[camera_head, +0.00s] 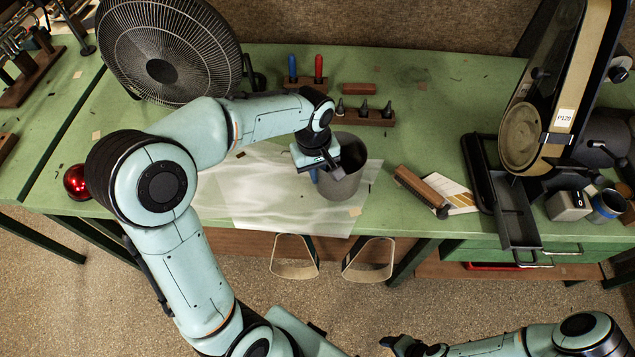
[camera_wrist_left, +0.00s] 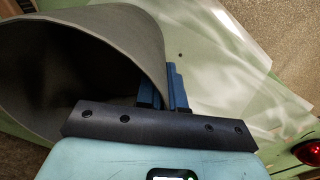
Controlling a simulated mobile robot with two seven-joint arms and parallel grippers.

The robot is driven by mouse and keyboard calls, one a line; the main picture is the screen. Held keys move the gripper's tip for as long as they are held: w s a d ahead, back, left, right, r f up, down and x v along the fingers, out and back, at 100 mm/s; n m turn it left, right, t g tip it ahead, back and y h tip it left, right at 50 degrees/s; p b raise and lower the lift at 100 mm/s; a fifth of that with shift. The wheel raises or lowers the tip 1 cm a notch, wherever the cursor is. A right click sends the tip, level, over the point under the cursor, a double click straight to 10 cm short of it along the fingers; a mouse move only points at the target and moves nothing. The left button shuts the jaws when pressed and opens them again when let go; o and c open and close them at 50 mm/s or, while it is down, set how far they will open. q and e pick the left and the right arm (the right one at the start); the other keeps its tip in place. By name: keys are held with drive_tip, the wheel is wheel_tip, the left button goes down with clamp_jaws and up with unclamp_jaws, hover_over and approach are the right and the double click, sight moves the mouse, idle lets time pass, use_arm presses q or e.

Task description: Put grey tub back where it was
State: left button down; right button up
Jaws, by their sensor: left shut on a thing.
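The grey tub (camera_head: 346,184) is in the middle of the head view, over the right part of a whitish sheet on the green bench. It looks close to upright, with its open mouth up. My left gripper (camera_head: 322,172) is shut on the tub's wall at its left side. In the left wrist view the tub (camera_wrist_left: 125,35) fills the upper left, with the blue fingers (camera_wrist_left: 168,88) at its rim. I cannot tell whether its base touches the sheet. My right gripper (camera_head: 405,345) is at the bottom edge, away from the bench; its jaws are unclear.
The whitish sheet (camera_head: 265,198) lies around the tub. Behind stand a wooden holder (camera_head: 366,117) with dark tips and a rack with screwdrivers (camera_head: 318,68).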

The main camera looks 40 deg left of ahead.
sight(318, 188)
use_arm(q)
drive_tip(key=shift+f, duration=2.35)
use_arm(e)
drive_tip(key=shift+s+f, duration=0.2)
drive_tip(key=shift+f, duration=0.05)
use_arm(q)
drive_tip(key=shift+f, duration=0.1)
drive_tip(key=c, duration=1.7)
unclamp_jaws()
drive_tip(key=shift+f+b, duration=0.15)
drive_tip(key=shift+b, duration=0.15)
drive_tip(key=o, duration=0.4)
drive_tip(key=shift+o, duration=0.2)
use_arm(e)
drive_tip(key=shift+s+f, duration=0.15)
